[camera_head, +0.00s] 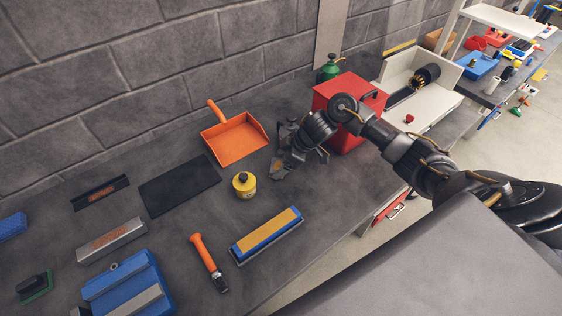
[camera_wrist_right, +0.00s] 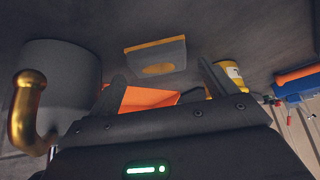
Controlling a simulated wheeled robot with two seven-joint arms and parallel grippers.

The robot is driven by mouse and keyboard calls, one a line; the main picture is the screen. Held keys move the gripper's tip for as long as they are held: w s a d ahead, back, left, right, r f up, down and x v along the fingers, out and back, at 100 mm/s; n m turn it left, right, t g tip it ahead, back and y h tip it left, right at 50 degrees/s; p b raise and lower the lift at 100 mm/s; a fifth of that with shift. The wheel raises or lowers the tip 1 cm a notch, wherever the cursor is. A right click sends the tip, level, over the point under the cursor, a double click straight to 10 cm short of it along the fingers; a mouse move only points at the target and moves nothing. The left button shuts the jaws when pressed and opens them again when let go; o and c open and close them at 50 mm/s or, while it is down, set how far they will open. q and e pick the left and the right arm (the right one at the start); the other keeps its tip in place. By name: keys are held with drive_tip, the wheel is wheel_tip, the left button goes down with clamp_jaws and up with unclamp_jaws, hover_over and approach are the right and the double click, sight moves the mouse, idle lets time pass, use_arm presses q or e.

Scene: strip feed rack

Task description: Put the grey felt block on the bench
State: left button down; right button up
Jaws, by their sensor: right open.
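A grey block with a yellow-orange edge and an orange patch (camera_wrist_right: 155,55), which looks like the felt block, shows in the right wrist view beyond and between my fingertips. It appears to lie on the dark bench (camera_head: 330,205), though I cannot tell for sure if it touches. In the head view a small grey-brown piece of it (camera_head: 277,173) shows beside my gripper, which partly hides it. My right gripper (camera_head: 286,163) is open and low over the bench, right of the orange dustpan; its fingers show in the wrist view (camera_wrist_right: 165,78). My left gripper is not in view.
A blue-yellow block (camera_head: 267,235) lies nearer the front edge. Bench right of it is clear.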

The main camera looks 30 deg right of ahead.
drive_tip(key=b+v, duration=0.1)
drive_tip(key=v, duration=1)
drive_tip(key=shift+d+r, duration=0.2)
drive_tip(key=shift+r, duration=0.05)
drive_tip(key=shift+s, duration=0.1)
